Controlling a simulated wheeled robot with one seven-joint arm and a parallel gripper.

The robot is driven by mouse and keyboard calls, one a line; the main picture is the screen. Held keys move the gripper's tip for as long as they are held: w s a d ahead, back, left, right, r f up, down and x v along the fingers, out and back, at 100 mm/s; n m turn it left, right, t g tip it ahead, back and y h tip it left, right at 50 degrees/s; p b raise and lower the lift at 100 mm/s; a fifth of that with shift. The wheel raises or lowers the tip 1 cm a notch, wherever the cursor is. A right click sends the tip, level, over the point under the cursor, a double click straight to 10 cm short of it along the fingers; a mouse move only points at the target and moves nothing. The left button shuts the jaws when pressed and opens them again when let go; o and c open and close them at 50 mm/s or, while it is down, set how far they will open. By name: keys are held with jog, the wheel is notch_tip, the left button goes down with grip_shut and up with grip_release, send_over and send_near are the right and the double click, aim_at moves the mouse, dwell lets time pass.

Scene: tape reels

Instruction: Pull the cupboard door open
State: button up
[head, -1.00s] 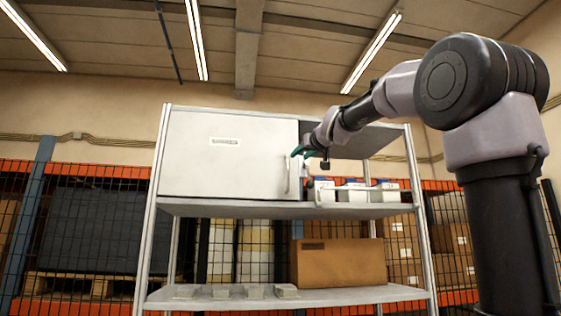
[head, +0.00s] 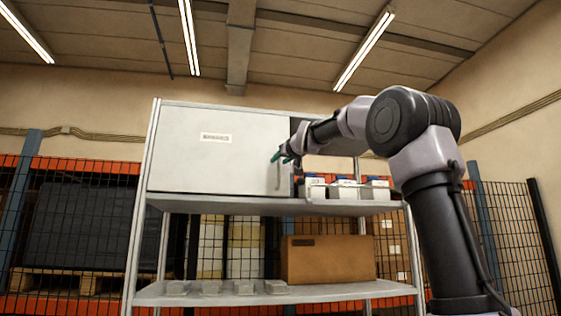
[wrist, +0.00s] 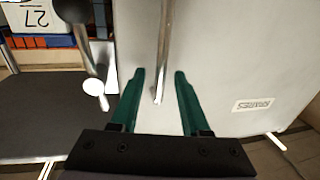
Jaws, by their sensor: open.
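The cupboard door (head: 205,150) is a flat, pale grey panel with a small label, on the upper part of the shelf unit. It looks shut or nearly so. Its upright bar handle (head: 279,176) is near the right edge. In the wrist view the shiny handle (wrist: 164,50) runs down between the two green fingers of my gripper (wrist: 158,85). My gripper is open, with a finger on each side of the handle and gaps to both. In the head view my gripper (head: 283,154) is at the handle's upper end.
A cardboard box (head: 328,260) and several small grey items sit on the lower shelf (head: 200,297). A mesh fence stands behind.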

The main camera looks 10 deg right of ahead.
grip_shut()
dwell(1.3)
